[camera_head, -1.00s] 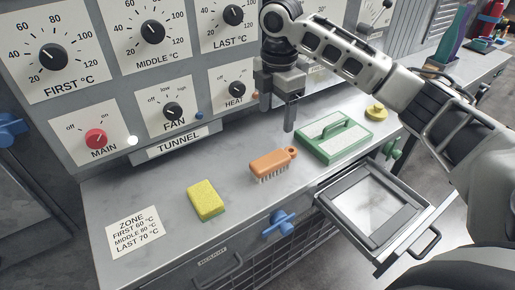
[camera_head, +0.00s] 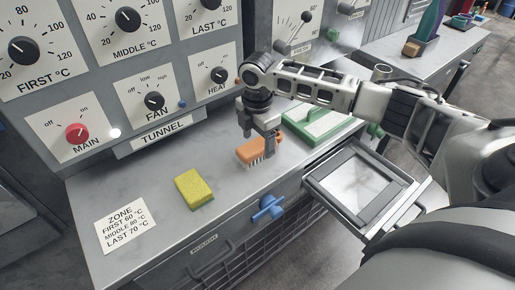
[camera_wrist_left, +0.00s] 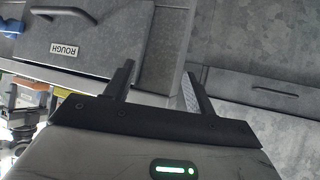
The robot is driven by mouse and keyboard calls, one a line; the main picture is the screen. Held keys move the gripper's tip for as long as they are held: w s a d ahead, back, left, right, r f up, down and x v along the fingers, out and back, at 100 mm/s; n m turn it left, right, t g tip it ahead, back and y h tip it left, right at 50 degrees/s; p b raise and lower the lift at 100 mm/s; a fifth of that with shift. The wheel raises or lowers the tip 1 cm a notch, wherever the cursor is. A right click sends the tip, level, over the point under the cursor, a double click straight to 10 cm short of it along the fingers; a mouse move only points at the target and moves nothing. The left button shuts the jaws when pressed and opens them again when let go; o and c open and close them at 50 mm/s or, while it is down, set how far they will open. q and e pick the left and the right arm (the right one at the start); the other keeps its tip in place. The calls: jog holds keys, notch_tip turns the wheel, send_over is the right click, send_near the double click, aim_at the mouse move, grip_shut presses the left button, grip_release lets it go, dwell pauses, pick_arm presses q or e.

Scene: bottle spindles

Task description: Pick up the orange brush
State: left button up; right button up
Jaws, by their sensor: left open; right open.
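The orange brush (camera_head: 249,152) lies bristles down on the grey bench top, between the yellow sponge and the green-rimmed block. My right gripper (camera_head: 259,142) is open and points down at the brush's right part, with its fingers partly covering it. Whether the fingers touch the brush cannot be told. My left gripper shows only in the left wrist view (camera_wrist_left: 158,76), open and empty, in front of a drawer front labelled ROUGH (camera_wrist_left: 85,40).
A yellow sponge (camera_head: 194,189) lies left of the brush. A green-rimmed block with a handle (camera_head: 318,123) lies to the right. An open tray drawer (camera_head: 398,211) sticks out at the front right. A blue knob (camera_head: 267,209) sits on the bench front. The control panel (camera_head: 70,105) stands behind.

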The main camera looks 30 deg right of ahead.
notch_tip(320, 180, down, 2)
jog(key=shift+f, duration=0.1)
jog(key=c, duration=1.1)
